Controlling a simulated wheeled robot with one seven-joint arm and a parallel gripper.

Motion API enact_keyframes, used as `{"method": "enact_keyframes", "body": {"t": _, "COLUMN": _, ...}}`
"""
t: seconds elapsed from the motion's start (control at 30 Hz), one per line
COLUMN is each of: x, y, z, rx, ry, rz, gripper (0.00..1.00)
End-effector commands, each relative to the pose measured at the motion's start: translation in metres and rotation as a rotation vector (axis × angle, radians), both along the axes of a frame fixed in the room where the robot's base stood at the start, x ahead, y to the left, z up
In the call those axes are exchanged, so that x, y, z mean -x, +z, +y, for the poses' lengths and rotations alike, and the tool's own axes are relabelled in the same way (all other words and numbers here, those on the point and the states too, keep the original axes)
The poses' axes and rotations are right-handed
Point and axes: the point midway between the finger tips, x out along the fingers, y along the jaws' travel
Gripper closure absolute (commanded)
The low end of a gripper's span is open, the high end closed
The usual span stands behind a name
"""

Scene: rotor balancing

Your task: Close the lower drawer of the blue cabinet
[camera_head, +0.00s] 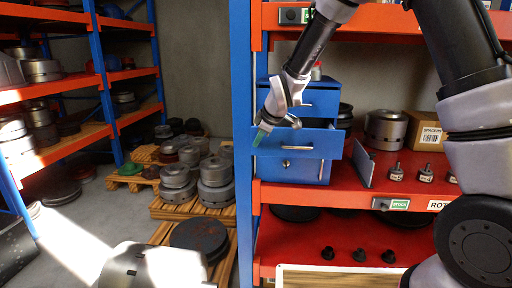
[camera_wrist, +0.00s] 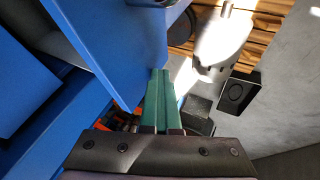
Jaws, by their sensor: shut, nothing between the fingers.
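The blue cabinet (camera_head: 291,173) stands on the red shelf. Its upper drawer (camera_head: 320,98) looks shut. Its lower drawer (camera_head: 320,140) is pulled out; its front with a silver handle (camera_head: 298,148) sticks out ahead of the cabinet. My gripper (camera_head: 259,137) has its green fingers together and empty, at the left end of that drawer front. In the wrist view the green fingertips (camera_wrist: 160,73) lie at the edge of a blue panel (camera_wrist: 125,45), apparently the drawer front. I cannot tell whether they touch it.
A blue rack post (camera_head: 241,200) rises just left of the cabinet. Right of the cabinet are a grey upright plate (camera_head: 362,163), a metal rotor (camera_head: 386,130), small fittings (camera_head: 397,173) and a cardboard box (camera_head: 427,130). Pallets with rotors (camera_head: 215,180) stand on the floor at left.

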Motion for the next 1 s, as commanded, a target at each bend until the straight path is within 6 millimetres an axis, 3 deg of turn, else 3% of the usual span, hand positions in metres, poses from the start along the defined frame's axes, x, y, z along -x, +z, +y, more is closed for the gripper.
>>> {"method": "enact_keyframes", "body": {"t": 0.2, "x": -0.057, "y": -0.001, "z": -0.004, "rx": 0.0, "ry": -0.004, "rz": -0.001, "gripper": 1.0}}
{"method": "enact_keyframes", "body": {"t": 0.5, "x": -0.117, "y": 0.0, "z": -0.005, "rx": -0.001, "ry": -0.003, "rz": -0.002, "gripper": 1.0}}
{"method": "enact_keyframes", "body": {"t": 0.7, "x": -0.138, "y": 0.0, "z": -0.005, "rx": 0.0, "ry": -0.001, "rz": -0.001, "gripper": 1.0}}
{"method": "enact_keyframes", "body": {"t": 1.0, "x": -0.147, "y": 0.001, "z": -0.005, "rx": -0.001, "ry": 0.0, "rz": -0.005, "gripper": 1.0}}
